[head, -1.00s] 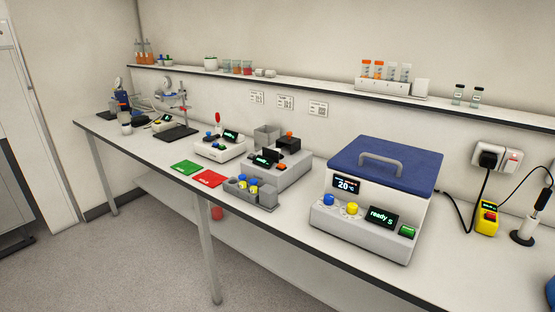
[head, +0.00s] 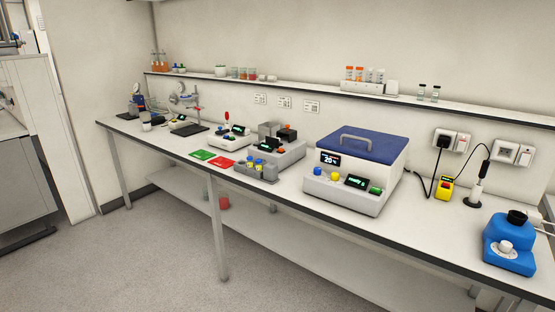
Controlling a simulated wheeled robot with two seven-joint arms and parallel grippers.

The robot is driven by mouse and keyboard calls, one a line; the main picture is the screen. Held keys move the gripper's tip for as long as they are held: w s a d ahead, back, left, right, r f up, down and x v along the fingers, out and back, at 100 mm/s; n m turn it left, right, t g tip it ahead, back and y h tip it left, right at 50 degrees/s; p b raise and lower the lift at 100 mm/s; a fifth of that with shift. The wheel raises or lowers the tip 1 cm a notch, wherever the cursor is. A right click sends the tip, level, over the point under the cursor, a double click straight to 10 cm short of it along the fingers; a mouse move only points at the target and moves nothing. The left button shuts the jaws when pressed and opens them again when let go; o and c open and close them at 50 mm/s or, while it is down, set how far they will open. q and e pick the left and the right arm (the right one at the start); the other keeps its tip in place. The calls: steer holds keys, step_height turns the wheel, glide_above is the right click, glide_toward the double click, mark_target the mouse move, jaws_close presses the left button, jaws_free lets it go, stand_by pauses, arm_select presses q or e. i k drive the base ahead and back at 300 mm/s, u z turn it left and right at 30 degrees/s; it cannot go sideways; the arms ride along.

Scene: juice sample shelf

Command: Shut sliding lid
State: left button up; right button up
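A white bench device (head: 348,192) stands on the long bench, right of the middle of the view. Its blue lid (head: 362,147) with a grey handle (head: 369,139) lies over the top and looks closed. The device has a small temperature display, a second green-lit display, and blue, yellow and green knobs or buttons on its front. Whether this blue lid is the sliding lid, I cannot tell. Neither of my grippers shows in the head view.
A wall shelf (head: 310,88) runs above. The floor in front is clear.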

mark_target(293, 134)
steer(key=z, duration=1.1)
steer(key=i, duration=0.8)
steer(key=u, duration=0.9)
steer(key=i, duration=0.5)
steer(key=u, duration=2.6)
steer(key=k, duration=0.85)
steer(key=z, duration=1.35)
steer(key=i, duration=0.05)
steer(key=u, duration=0.2)
